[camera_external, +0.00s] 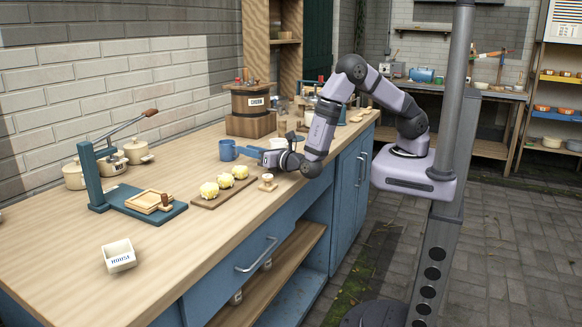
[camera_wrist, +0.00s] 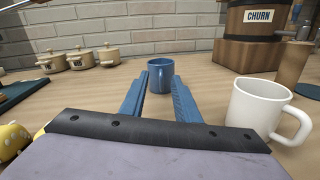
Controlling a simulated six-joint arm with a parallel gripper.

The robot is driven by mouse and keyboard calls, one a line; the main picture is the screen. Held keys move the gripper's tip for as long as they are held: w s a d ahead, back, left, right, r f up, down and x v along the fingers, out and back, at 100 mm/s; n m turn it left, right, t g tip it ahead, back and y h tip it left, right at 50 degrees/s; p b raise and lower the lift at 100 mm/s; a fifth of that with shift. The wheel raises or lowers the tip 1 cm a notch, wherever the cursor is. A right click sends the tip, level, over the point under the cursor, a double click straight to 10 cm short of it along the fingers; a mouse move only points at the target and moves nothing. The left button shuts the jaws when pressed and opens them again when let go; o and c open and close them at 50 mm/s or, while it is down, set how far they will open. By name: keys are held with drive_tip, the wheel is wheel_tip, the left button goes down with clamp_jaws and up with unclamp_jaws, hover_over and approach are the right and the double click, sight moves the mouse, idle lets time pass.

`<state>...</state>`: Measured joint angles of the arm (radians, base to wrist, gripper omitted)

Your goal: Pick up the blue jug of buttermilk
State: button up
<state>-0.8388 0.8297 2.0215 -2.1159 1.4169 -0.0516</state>
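A blue mug-shaped jug (camera_external: 228,150) with a handle stands upright on the wooden counter. In the wrist view the blue jug (camera_wrist: 160,75) stands straight ahead, just beyond and between my fingertips. My gripper (camera_external: 244,151) is low over the counter, pointing at the jug from its right. In the wrist view my gripper (camera_wrist: 160,80) shows two blue fingers spread apart with nothing between them. I cannot tell whether the fingertips touch the jug. The jug's contents are not visible.
A white mug (camera_wrist: 258,108) stands close to my right finger. A board (camera_external: 222,193) with yellow butter lumps lies nearby on the counter (camera_external: 215,265). A wooden churn (camera_external: 250,108) stands behind. Beige pots (camera_wrist: 80,60) stand back left. A teal press (camera_external: 90,175) stands further left.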

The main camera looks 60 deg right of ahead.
sight(230, 152)
drive_tip(key=shift+w+d+f+p, duration=0.1)
drive_tip(key=shift+w+d+p, duration=0.1)
drive_tip(key=shift+w, duration=0.5)
drive_tip(key=shift+w+d+p, duration=0.1)
drive_tip(key=shift+w+p, duration=0.1)
drive_tip(key=shift+w, duration=0.45)
drive_tip(key=shift+w+d+f+p, duration=0.1)
drive_tip(key=shift+w+p, duration=0.1)
drive_tip(key=shift+w, duration=0.5)
drive_tip(key=shift+r, duration=0.1)
clamp_jaws()
